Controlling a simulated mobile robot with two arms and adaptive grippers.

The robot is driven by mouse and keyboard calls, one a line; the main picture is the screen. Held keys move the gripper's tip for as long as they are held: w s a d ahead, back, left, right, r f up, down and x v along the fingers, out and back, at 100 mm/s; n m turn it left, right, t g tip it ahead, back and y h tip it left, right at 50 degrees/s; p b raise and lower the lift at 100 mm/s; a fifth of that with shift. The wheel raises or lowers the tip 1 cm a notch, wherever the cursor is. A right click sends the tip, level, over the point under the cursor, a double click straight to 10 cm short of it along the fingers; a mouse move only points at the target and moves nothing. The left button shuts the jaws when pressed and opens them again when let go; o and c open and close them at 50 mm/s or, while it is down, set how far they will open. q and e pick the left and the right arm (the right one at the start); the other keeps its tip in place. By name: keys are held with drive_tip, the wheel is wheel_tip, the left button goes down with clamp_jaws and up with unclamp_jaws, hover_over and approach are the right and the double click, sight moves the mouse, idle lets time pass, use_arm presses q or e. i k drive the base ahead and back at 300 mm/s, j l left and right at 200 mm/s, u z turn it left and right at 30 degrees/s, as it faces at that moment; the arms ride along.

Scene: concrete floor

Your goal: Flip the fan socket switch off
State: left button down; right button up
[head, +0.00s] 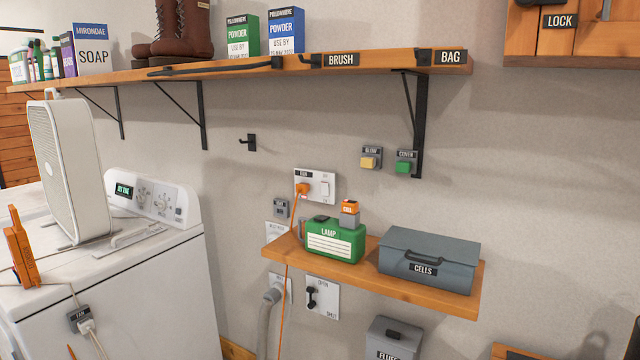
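The fan socket (308,176) is a white wall plate above the left part of the small wooden shelf. It has a small dark label on its upper left that seems to read FAN. An orange plug (302,188) sits in its left half, with an orange cable hanging down past the shelf. Its white rocker switch (325,188) is in the right half; I cannot tell which way it is tipped. A white box fan (72,170) stands on the white washer at the left. Neither of my grippers shows clearly in the head view.
The small wooden shelf (430,295) below the socket holds a green LAMP box (335,243), an orange-topped item and a grey CELLS case (428,258). Yellow and green wall buttons are to the right. A long shelf (390,62) runs above. The washer (150,290) stands at left.

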sight(325, 191)
drive_tip(key=i+j, duration=0.15)
drive_tip(key=i, duration=0.25)
drive_tip(key=i+j+z, duration=0.1)
drive_tip(key=i, duration=0.3)
drive_tip(key=i+j, duration=0.2)
drive_tip(key=i, duration=0.2)
drive_tip(key=i+j+z, duration=0.1)
drive_tip(key=i, duration=0.35)
